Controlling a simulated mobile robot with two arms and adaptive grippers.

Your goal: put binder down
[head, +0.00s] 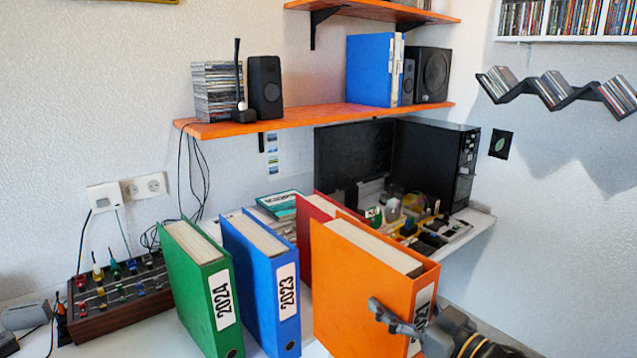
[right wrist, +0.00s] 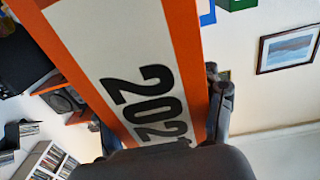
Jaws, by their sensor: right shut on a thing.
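An orange binder (head: 365,283) stands upright at the right end of a row of binders, in front of a red binder (head: 303,245). My right gripper (head: 398,322) is shut on its spine, low down, with one finger on each side. In the right wrist view the gripper (right wrist: 160,118) spans the orange spine (right wrist: 188,45) and its white label, which reads 202 with the last digit mostly hidden. Whether the binder's bottom touches the desk I cannot tell. My left gripper is out of view.
A green binder (head: 199,290) marked 2024 and a blue binder (head: 262,275) marked 2023 stand to the left on the white desk (head: 130,342). A mixer (head: 120,296) is at far left. An orange shelf (head: 320,116) above holds speakers, discs and another blue binder (head: 370,70).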

